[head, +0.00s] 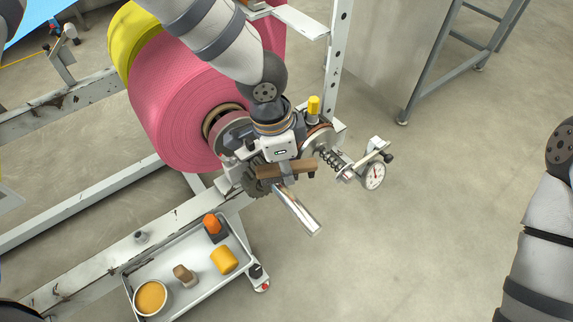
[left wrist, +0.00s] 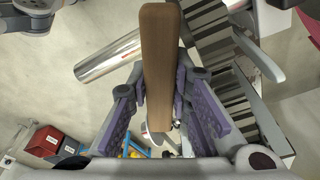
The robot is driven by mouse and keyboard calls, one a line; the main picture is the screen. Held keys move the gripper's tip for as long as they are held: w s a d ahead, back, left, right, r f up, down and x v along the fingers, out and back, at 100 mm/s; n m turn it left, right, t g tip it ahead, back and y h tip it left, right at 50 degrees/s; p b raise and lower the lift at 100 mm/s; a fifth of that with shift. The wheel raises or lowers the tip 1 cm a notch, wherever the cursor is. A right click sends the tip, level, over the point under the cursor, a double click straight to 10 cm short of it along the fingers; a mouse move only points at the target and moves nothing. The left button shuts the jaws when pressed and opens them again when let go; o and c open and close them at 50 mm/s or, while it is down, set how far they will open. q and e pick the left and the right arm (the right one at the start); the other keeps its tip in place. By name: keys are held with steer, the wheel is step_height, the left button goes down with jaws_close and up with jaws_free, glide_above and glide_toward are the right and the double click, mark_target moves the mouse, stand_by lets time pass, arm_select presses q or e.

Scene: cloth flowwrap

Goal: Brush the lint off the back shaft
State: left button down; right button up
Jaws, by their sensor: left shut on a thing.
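My left gripper (head: 282,160) is shut on a brush with a brown wooden back (head: 288,170), at the near end of the roll stand. In the left wrist view the wooden back (left wrist: 160,50) sits between the purple finger pads. A bare silver shaft (head: 298,211) sticks out just below the brush, and it also shows in the left wrist view (left wrist: 107,58). I cannot tell whether the bristles touch a shaft, and I see no lint. My left arm and gripper hide part of the shaft hardware. My right gripper is out of view.
A large pink roll (head: 175,115) with a yellow roll (head: 125,38) behind it fills the stand. A spring and dial gauge (head: 374,177) stick out right of the gripper. A tray cart (head: 192,285) holding small items stands below.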

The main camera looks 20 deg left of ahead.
arm_select(q)
steer(key=shift+f, duration=1.05)
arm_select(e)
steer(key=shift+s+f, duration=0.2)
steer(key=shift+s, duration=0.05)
